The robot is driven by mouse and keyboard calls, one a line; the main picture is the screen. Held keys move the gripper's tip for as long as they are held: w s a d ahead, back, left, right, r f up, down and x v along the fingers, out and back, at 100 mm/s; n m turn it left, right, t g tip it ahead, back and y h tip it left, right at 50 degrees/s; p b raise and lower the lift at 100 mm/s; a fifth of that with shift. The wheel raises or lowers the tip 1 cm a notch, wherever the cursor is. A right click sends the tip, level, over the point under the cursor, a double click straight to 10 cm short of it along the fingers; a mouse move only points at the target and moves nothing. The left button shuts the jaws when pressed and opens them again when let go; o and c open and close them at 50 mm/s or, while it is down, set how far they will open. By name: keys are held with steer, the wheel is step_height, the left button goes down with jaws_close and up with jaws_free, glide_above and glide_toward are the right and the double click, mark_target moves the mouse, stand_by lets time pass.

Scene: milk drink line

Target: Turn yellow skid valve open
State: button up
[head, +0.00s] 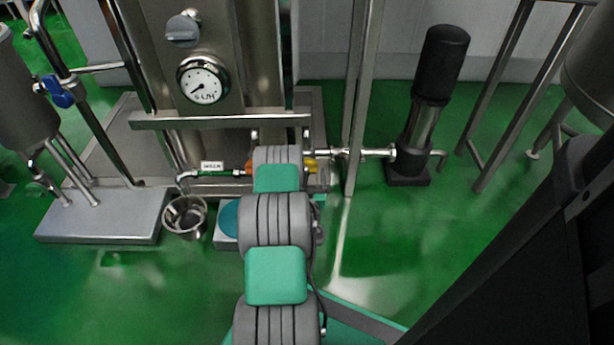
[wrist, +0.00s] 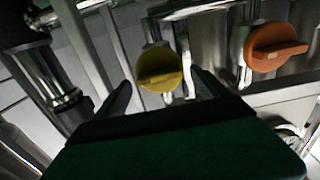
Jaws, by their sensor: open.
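The yellow skid valve (wrist: 160,69) shows in the wrist view as a round yellow knob with a raised grip bar that lies nearly level across it. In the head view only a small part of the yellow valve (head: 310,164) shows at the right of my arm, which hides the rest. My gripper (wrist: 163,82) is open in the wrist view, with one dark finger on each side of the yellow knob. The knob sits between the fingertips in the picture. I cannot tell whether a finger touches it. My gripper is hidden behind my arm in the head view.
An orange valve (wrist: 274,46) sits right of the yellow one in the wrist view. A black pump (head: 432,90) stands to the right, joined by a steel pipe (head: 375,153). A steel post (head: 357,110) stands close right. A steel pot (head: 186,216) stands left. Green floor is clear at front right.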

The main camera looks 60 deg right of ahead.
steer(key=shift+c, duration=0.2)
steer(key=c, duration=1.3)
